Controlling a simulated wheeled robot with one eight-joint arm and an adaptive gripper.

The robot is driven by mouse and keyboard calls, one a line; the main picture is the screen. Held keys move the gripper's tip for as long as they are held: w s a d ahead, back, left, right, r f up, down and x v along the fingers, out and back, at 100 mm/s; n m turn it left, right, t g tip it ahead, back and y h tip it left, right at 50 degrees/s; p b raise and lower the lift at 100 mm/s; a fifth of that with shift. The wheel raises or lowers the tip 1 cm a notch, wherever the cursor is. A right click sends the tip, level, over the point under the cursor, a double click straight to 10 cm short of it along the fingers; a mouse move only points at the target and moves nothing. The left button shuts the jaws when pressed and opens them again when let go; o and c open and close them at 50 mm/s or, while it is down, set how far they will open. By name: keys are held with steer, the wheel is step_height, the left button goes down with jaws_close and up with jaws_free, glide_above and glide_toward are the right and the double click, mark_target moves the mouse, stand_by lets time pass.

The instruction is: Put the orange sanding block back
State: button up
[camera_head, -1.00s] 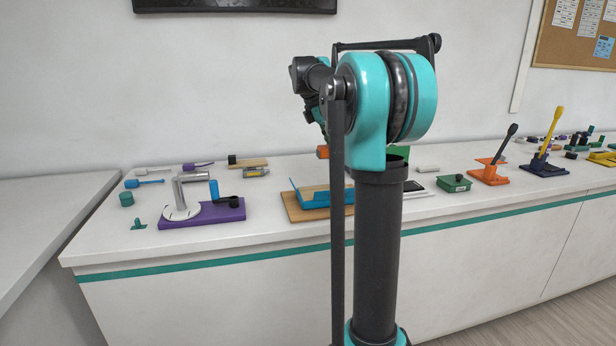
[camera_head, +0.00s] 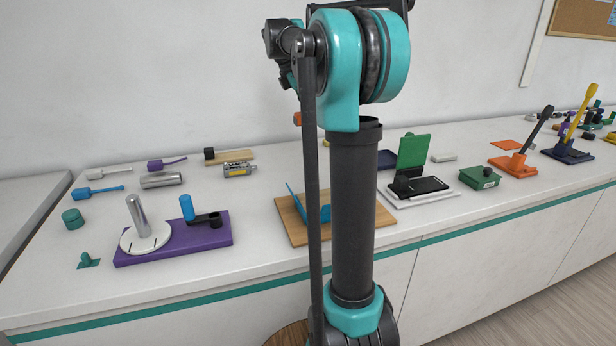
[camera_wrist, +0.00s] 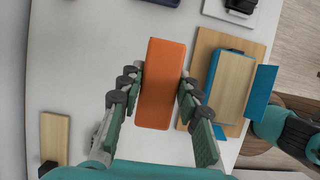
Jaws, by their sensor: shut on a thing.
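The orange sanding block (camera_wrist: 162,85) is between the two fingers of my gripper (camera_wrist: 160,82) in the wrist view. My gripper is shut on it and holds it by its long sides, above the white counter. A small orange edge of the block (camera_head: 297,118) shows beside my arm in the head view; my arm hides the gripper there. A wooden board (camera_wrist: 203,52) with a blue holder (camera_wrist: 263,92) and a pale wooden piece lies just right of the block in the wrist view. The same board (camera_head: 292,222) is partly behind my arm in the head view.
A purple base with a white disc (camera_head: 215,232) stands at the counter's left, with a grey cylinder (camera_head: 162,180) behind it. A green upright panel (camera_head: 413,151) and a green box (camera_head: 480,177) stand right of my arm. In the wrist view, bare white counter (camera_wrist: 80,70) lies left of the block.

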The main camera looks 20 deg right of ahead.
mark_target(314, 178)
step_height(314, 178, down, 20)
steer(key=shift+r, duration=0.2)
stand_by(0.5)
steer(key=shift+f, duration=0.3)
steer(key=o, duration=1.2)
